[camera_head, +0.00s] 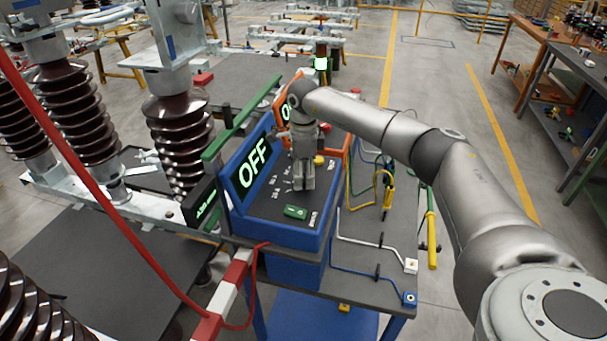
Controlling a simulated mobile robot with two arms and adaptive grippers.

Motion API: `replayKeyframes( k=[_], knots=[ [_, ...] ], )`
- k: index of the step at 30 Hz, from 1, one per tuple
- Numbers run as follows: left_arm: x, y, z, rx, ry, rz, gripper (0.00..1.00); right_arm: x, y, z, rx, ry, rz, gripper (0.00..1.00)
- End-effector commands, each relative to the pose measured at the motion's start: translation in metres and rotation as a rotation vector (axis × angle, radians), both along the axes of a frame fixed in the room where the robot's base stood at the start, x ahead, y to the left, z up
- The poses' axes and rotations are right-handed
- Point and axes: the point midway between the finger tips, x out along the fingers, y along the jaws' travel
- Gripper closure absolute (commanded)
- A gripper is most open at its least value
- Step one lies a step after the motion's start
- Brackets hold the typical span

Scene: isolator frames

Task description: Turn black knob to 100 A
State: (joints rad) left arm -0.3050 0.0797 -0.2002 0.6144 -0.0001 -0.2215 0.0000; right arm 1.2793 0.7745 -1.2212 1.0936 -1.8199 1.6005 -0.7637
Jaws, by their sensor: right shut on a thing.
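The blue test device (287,236) stands on a cart, with a dark sloping control panel and a display (254,163) that reads OFF in green. My right arm comes in from the right, and my right gripper (303,188) points down onto this panel. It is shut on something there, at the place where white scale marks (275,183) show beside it. The black knob is hidden by the gripper, so its setting cannot be read. My left gripper is not in view.
An orange device (284,95) stands behind the blue one, partly hidden by my arm. Coloured cables (360,238) run over the cart's right side. A red cable (103,205) crosses the left. Brown ribbed insulators (182,140) stand at left; workbenches stand at far right.

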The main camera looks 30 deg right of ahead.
Motion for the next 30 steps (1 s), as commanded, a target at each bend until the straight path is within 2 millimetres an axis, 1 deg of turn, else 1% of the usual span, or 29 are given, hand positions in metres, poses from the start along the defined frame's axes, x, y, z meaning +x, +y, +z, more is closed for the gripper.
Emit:
replayKeyframes(
  k=[6,11,30],
  knots=[
    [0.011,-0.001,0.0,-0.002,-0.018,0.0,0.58,0.0,0.0,0.0,-0.001,-0.001,-0.041,0.88],
    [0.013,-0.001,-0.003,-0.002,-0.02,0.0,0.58,0.0,0.0,0.0,-0.001,-0.001,-0.125,0.88],
    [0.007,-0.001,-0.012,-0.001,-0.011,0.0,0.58,0.001,0.0,0.001,0.001,-0.003,-0.634,0.88]
  ],
)
